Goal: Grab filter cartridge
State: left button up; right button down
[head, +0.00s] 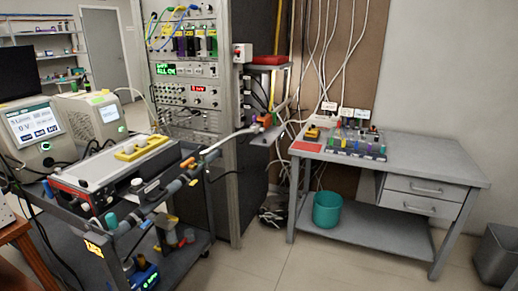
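I cannot tell which thing is the filter cartridge; the small parts are too small to identify. A cart (205,247) at the left bears a pale box-shaped instrument (95,165) with a red-edged front. A yellow holder (143,148) lies on top of the instrument. A dark tube line with coloured fittings (188,172) runs along the cart's front right and slants up to a small bracket by the rack. Small coloured parts stand in a dark tray (372,154) on the grey table (425,160). Neither of my grippers shows.
A tall equipment rack (235,130) stands behind the cart. A teal bucket (327,210) sits on the table's lower shelf and a grey bin (497,255) at the far right. Two screened machines (32,125) (93,115) are at left. The floor in front is clear.

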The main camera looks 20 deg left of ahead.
aim_at(137, 183)
jog(key=u, duration=1.35)
jog(key=i+l, duration=0.2)
jog(key=l, duration=0.15)
jog(key=i+l+u, duration=0.15)
jog(key=i+l, duration=0.3)
jog(key=l, duration=0.25)
jog(key=i+l+u, duration=0.15)
jog(key=l, duration=0.25)
jog(key=i+j, duration=0.05)
